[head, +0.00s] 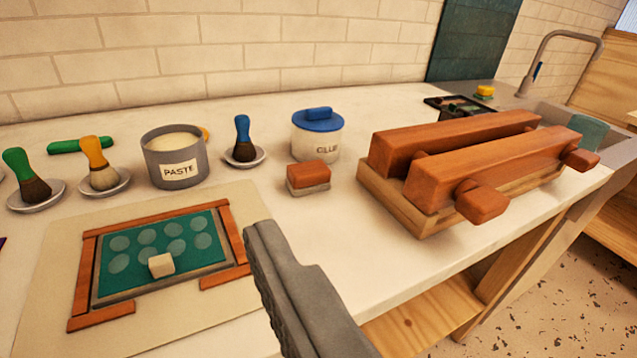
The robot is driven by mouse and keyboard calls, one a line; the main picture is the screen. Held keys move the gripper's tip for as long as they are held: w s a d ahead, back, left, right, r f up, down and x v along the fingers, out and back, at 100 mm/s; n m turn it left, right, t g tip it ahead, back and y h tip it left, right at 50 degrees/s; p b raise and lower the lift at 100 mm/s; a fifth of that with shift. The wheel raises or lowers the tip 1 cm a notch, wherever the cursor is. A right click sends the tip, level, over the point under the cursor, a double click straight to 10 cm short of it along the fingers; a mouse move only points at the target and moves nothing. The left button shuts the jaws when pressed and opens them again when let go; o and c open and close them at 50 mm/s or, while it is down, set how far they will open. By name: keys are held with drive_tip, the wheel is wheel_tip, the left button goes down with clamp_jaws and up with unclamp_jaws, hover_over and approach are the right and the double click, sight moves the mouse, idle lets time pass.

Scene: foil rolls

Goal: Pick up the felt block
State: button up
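The felt block (308,178) appears to be the small block with a reddish-brown wooden top and a pale grey layer underneath. It lies on the white counter (345,228), in front of the glue jar and left of the wooden press. My gripper (272,238) comes in from the bottom edge, with one dark grey ribbed finger visible. The fingertip appears below and left of the block in the picture, apart from it. The other finger is not visible, so I cannot tell its opening.
A glue jar (318,143) with a blue lid stands behind the block. The wooden press (450,180) fills the right. A paste pot (175,160) and brushes on saucers stand left. A framed green board (130,285) bears a pale cube (161,265).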

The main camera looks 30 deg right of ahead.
drive_tip(key=w+d+g+h, duration=0.1)
drive_tip(key=w+d+g, duration=0.25)
drive_tip(key=w, duration=0.35)
drive_tip(key=w+d+g, duration=0.3)
drive_tip(key=w+d, duration=0.2)
drive_tip(key=w, duration=0.1)
drive_tip(key=g+y, duration=0.1)
drive_tip(key=g, duration=0.5)
approach(310, 169)
drive_tip(key=shift+t, duration=0.25)
drive_tip(key=x, duration=0.5)
drive_tip(key=shift+s+a+f, duration=0.1)
drive_tip(key=shift+s+f, duration=0.2)
drive_tip(key=shift+s, duration=0.05)
drive_tip(key=shift+w+x, duration=0.2)
drive_tip(key=shift+x, duration=2.4)
drive_tip(key=shift+r, duration=0.1)
drive_tip(key=shift+c, duration=0.2)
drive_tip(key=c, duration=1.1)
